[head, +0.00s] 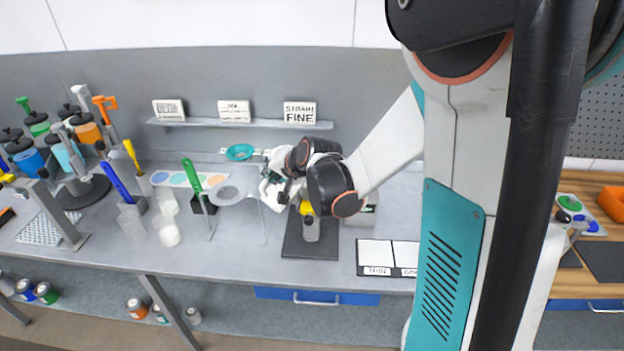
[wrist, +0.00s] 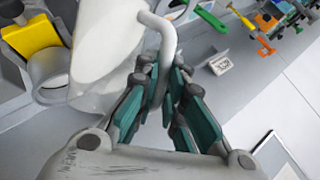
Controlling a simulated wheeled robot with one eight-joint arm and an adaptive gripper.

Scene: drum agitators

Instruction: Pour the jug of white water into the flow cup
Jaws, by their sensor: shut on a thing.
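A white jug (wrist: 105,45) fills the upper left of the wrist view, and its curved handle is between the teal pads of my gripper (wrist: 160,85). My gripper is shut on this handle. In the head view the jug (head: 271,196) shows partly, beside my gripper (head: 284,184), above the bench. I cannot see the liquid inside it or tell its exact tilt. A grey round-mouthed cup (wrist: 49,75), which may be the flow cup, lies beside the jug in the wrist view, next to a yellow part. It seems to be the grey cylinder (head: 311,229) on a dark mat in the head view.
A stand with a grey ring plate (head: 228,194) is left of my gripper. A teal strainer (head: 239,152) is behind it. White beakers (head: 168,231), coloured tools and drums crowd the bench's left. A shelf with cards (head: 238,123) is on the wall. The bench front is mostly clear.

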